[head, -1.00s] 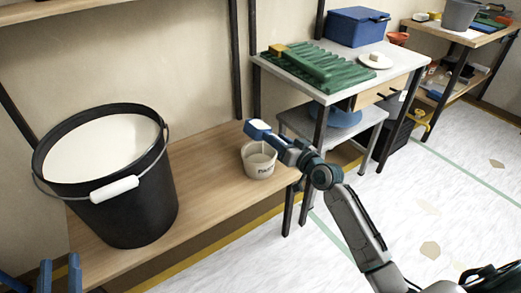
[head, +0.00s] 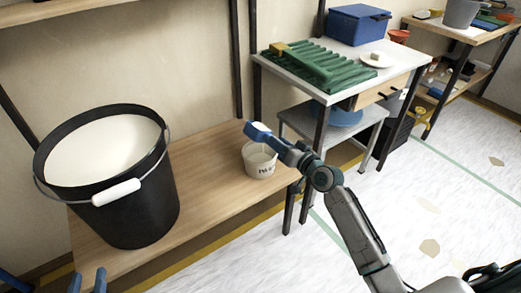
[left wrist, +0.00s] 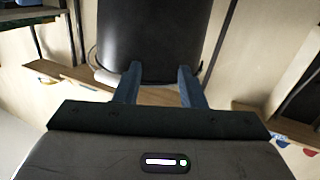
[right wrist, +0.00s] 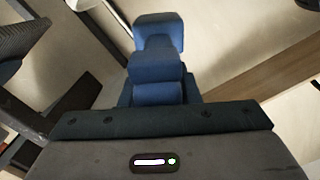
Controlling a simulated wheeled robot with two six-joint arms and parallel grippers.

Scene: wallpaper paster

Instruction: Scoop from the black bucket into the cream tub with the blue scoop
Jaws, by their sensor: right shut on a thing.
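The black bucket (head: 140,205) stands upright on the wooden shelf at the left of the head view, filled almost to the rim with pale cream stuff. Its dark side fills the top of the left wrist view (left wrist: 155,35). The cream tub (head: 260,168) stands farther right on the shelf. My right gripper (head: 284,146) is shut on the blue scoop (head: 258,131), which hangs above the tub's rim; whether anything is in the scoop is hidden. The scoop also shows in the right wrist view (right wrist: 158,32). My left gripper (left wrist: 158,80) is open and empty near the bucket.
The wooden shelf (head: 215,165) is clear between bucket and tub. The bucket's wire handle with white grip (head: 115,192) hangs at its front. A grey-topped table (head: 350,85) with a green ribbed board (head: 318,66) and a blue box (head: 357,25) stands behind my right arm.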

